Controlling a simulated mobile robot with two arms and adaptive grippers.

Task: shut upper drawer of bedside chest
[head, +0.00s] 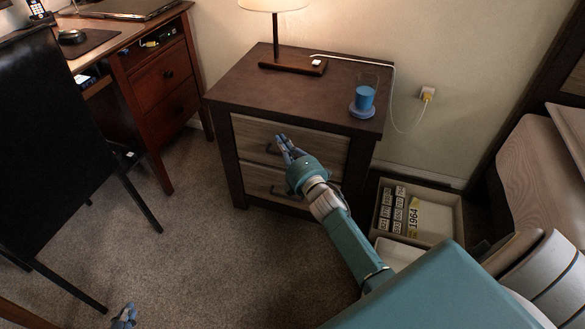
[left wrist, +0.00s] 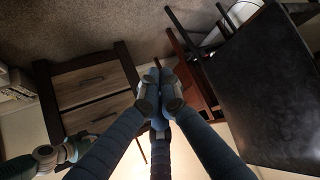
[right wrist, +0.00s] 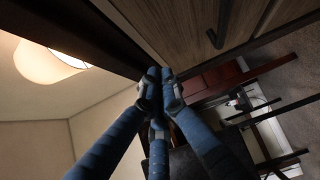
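The bedside chest (head: 240,90) is dark brown with two pale wood drawer fronts. The upper drawer (head: 320,150) looks flush, or nearly so, with the frame. Its dark handle (head: 270,149) is partly beside my right gripper (head: 284,142). That gripper is shut and empty, with fingertips at the upper drawer's front; I cannot tell if they touch. The right wrist view shows a wood front (right wrist: 185,25) and dark handle close by. The lower drawer (head: 262,184) looks closed, partly hidden by my right arm. My left gripper (head: 124,318) is shut and empty, low over the carpet, far from the chest.
A lamp (head: 275,35) and a blue cup (head: 364,97) on a coaster stand on the chest. A storage box (head: 455,200) sits to its right by the bed. A black chair (head: 50,130) and wooden desk (head: 150,75) are left. Carpet before the chest is clear.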

